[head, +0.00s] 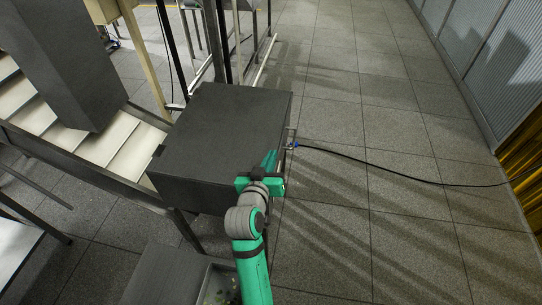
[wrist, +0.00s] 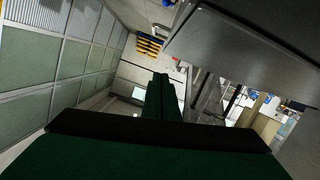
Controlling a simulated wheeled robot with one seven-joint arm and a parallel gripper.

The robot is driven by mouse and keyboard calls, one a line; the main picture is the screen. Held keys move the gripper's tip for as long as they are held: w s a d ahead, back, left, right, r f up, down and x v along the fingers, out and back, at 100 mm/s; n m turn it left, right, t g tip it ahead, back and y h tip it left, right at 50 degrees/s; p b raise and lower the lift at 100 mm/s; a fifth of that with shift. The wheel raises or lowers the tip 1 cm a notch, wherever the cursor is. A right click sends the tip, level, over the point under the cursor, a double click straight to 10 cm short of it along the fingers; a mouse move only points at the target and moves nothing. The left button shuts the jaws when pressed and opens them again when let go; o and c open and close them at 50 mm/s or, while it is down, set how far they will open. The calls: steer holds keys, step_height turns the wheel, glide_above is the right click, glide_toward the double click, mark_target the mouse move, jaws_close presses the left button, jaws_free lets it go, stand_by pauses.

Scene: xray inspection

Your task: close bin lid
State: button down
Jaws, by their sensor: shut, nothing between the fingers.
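My gripper (head: 270,160) is at the front right corner of a large dark grey box (head: 230,120); I cannot tell whether it touches the box. In the wrist view the two green fingers (wrist: 160,92) lie together with nothing between them. A grey open-topped container (head: 205,275) with small bits inside is at the bottom edge of the head view, partly hidden by my arm and cut off. I cannot tell which part is the bin lid. A grey panel, probably the box's underside or side, fills the wrist view's upper right (wrist: 245,50).
A black cable (head: 380,167) crosses the floor on the right. The tiled floor (head: 400,230) there is otherwise clear.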

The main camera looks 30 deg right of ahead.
steer(key=shift+r, duration=0.1)
steer(key=s+a+r, duration=0.6)
steer(key=s, duration=0.1)
steer(key=shift+s+r, duration=0.15)
steer(key=shift+s, duration=0.15)
stand_by(0.3)
steer(key=shift+a, duration=0.1)
stand_by(0.3)
